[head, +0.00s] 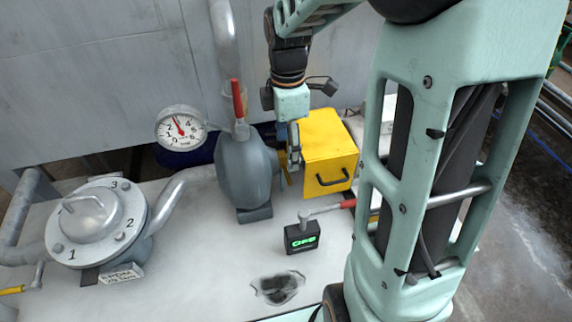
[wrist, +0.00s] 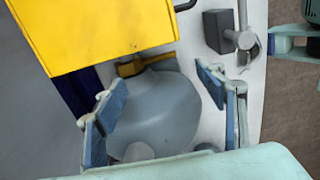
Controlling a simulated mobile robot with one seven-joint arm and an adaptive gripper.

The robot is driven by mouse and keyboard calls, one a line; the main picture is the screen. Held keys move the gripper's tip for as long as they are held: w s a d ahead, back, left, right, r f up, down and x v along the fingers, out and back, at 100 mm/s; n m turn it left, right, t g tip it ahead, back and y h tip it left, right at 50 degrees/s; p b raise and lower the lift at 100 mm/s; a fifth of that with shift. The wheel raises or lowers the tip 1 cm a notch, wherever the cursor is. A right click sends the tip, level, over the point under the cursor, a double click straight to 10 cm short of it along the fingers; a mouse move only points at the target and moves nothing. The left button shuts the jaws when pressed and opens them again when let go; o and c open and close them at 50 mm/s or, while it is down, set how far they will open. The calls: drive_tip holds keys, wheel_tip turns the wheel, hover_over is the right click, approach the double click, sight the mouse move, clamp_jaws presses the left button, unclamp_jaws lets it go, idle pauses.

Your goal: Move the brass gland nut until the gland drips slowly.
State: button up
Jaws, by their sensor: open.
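In the head view, the grey pump body (head: 243,170) stands on the pale bench with its right end toward the yellow box. A small brass-coloured part, apparently the gland nut (head: 282,180), shows there, largely hidden by my gripper (head: 294,160). In the wrist view, a brass-brown collar (wrist: 130,67) and yellowish bar sit at the top of the rounded grey body (wrist: 155,108). My gripper (wrist: 160,85) is open, with its blue-padded fingers apart on either side of the body. Nothing is held. I cannot see any drip.
The yellow box (head: 325,150) with a black handle stands close right of the gripper. A red-handled wrench (head: 335,207) lies beside a small green-lit display (head: 302,238). A pressure gauge (head: 181,129) and numbered flange (head: 95,225) stand left. A dark drain opening (head: 278,289) is in front.

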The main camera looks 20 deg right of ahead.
sight(287, 174)
wheel_tip(287, 174, down, 8)
drive_tip(key=shift+f, duration=0.15)
idle(0.3)
drive_tip(key=c, duration=1.7)
drive_tip(key=r+g+p, duration=0.1)
drive_tip(key=p, duration=0.1)
drive_tip(key=shift+w+r+p, duration=0.1)
drive_tip(key=shift+w+p, duration=0.1)
drive_tip(key=shift+p, duration=0.15)
drive_tip(key=shift+w+r+g+p, duration=0.15)
drive_tip(key=shift+w+g+p, duration=0.1)
drive_tip(key=shift+g+p, duration=0.65)
drive_tip(key=o, duration=1.7)
